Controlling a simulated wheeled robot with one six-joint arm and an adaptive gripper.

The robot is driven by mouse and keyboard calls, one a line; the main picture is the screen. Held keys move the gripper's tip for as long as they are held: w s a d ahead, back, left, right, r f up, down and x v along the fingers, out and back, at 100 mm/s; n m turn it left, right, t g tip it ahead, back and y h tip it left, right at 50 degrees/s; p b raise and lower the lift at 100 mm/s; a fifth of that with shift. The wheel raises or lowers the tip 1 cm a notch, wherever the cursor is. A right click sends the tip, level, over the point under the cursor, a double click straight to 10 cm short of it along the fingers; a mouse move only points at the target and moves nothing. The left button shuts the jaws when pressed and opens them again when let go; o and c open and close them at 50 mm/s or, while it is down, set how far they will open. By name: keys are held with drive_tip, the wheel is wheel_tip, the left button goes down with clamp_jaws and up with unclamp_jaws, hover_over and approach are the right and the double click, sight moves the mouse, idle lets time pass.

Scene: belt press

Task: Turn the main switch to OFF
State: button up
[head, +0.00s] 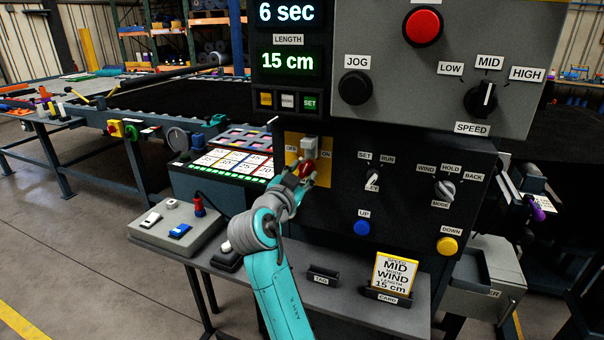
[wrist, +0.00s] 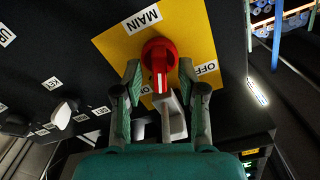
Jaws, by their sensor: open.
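The main switch is a red rotary knob (wrist: 158,52) on a yellow plate (wrist: 190,25) marked MAIN and OFF. In the head view the knob (head: 308,168) shows partly, with the OFF label at left and the ON label at right above it. Its white mark points down in the wrist view, not toward the OFF label (wrist: 206,68). My gripper (wrist: 159,68) is open, its fingers on either side of the knob; I cannot tell whether they touch it. In the head view my gripper (head: 302,178) covers part of the knob.
A grey block-like part (head: 310,145) sits just above the knob on the plate. To its right are a SET/RUN selector (head: 372,178), a mode knob (head: 444,190) and a blue UP button (head: 361,228). A lit card panel (head: 225,172) stands close at left.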

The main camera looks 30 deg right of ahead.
drive_tip(key=shift+w+d, duration=0.2)
drive_tip(key=shift+d, duration=0.05)
clamp_jaws()
drive_tip(key=shift+n, duration=0.3)
drive_tip(key=n, duration=0.6)
drive_tip(key=shift+w+a, duration=0.1)
drive_tip(key=n, duration=0.6)
drive_tip(key=shift+w+a+f+n, duration=0.1)
drive_tip(key=shift+n, duration=0.3)
idle(0.4)
